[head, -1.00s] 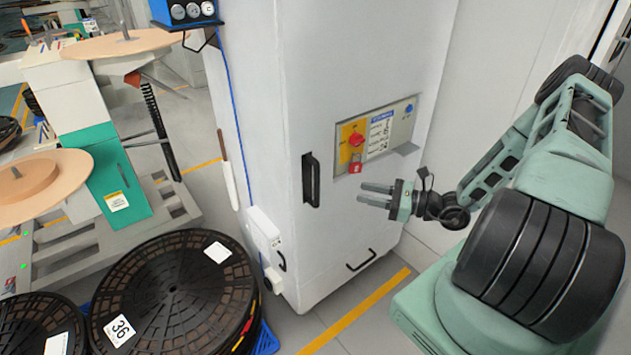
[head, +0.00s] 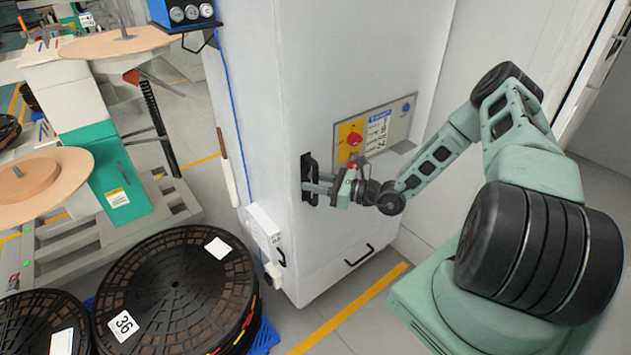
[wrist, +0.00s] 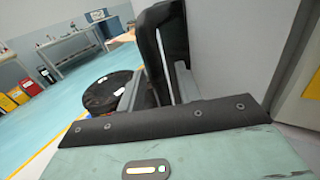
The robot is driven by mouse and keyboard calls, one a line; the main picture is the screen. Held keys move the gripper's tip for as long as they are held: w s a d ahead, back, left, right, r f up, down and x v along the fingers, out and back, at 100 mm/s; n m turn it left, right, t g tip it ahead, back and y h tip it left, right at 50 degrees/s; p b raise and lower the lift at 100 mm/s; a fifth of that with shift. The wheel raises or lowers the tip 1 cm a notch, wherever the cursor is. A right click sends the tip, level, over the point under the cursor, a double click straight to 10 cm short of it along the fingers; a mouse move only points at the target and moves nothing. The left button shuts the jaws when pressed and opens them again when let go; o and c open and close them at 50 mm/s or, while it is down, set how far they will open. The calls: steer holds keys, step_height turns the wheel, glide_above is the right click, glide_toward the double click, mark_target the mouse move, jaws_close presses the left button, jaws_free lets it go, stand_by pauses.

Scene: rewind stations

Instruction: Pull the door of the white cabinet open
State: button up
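The white cabinet (head: 364,60) stands in the middle of the head view, its door shut. Its black vertical handle (head: 309,172) is on the left side of the front face. My gripper (head: 314,184) is at the handle, its fingers pointing left and level with the handle's lower half. In the wrist view, the handle (wrist: 152,50) stands between the two fingers (wrist: 157,82). The fingers are apart, with a visible gap on the right side of the bar, so the gripper is open around the handle. Contact with the left finger cannot be told.
A panel with a red knob (head: 354,138) is right of the handle, above my gripper. A lower black handle (head: 360,255) is near the cabinet's base. Black reels (head: 175,290) are stacked at the lower left. A yellow floor line (head: 345,315) runs in front of the cabinet.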

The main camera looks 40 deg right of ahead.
jaws_close()
steer(key=shift+s, duration=0.15)
